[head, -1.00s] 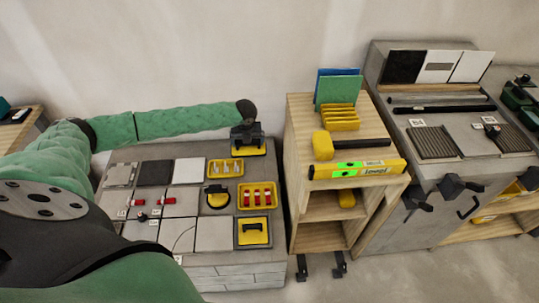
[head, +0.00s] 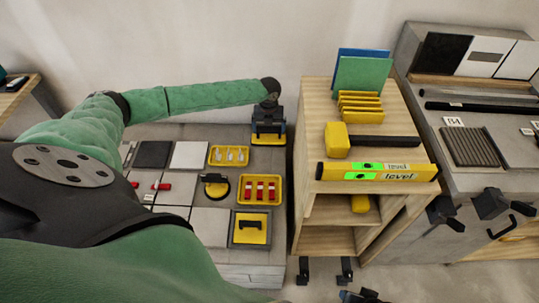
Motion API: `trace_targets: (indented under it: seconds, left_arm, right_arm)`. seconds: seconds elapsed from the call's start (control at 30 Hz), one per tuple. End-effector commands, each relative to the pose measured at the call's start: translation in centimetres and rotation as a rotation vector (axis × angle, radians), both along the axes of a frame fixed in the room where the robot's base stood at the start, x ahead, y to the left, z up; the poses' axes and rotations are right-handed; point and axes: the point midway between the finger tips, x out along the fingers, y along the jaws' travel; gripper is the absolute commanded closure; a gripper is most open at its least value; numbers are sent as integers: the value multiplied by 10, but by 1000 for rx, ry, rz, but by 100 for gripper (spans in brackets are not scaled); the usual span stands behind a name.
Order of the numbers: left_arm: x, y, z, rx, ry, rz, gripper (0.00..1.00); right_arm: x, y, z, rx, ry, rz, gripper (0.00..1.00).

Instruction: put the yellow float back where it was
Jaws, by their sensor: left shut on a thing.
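My left gripper (head: 268,118) is at the back right corner of the grey work table (head: 250,273), shut on a yellow float (head: 268,139). The float is low at the table top; I cannot tell whether it touches it. The gripper hides its handle. A second yellow float-like tool (head: 250,229) with a black handle lies on a dark square pad at the front right of the table. A dark piece at the bottom edge (head: 361,297) may be my right gripper; its jaws do not show clearly.
Yellow trays (head: 229,155) (head: 260,190), a round black and yellow tool (head: 215,187) and tiles (head: 189,155) lie on the table. A wooden cart (head: 318,105) to the right carries a yellow level (head: 378,172) and a mallet (head: 337,140). A grey bench (head: 410,120) stands further right.

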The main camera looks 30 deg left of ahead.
Motion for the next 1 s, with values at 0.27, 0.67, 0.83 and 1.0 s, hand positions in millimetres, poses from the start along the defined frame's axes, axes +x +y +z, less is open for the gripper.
trace_targets:
  seconds: [0.27, 0.67, 0.83, 1.0]
  left_arm:
    - [0, -1, -42, -2, 3, 0, 38]
    - [-1, -1, -78, 0, 2, -1, 38]
    - [-1, 0, -96, 0, 2, 0, 38]
    - [0, 0, -98, -1, 1, -1, 38]
  right_arm:
    - [-2, -6, 11, -13, 14, -3, 64]
    - [-4, -12, 17, -28, 28, -7, 64]
    - [-6, -16, 19, -38, 40, -9, 64]
    - [-6, -18, 19, -40, 41, -12, 64]
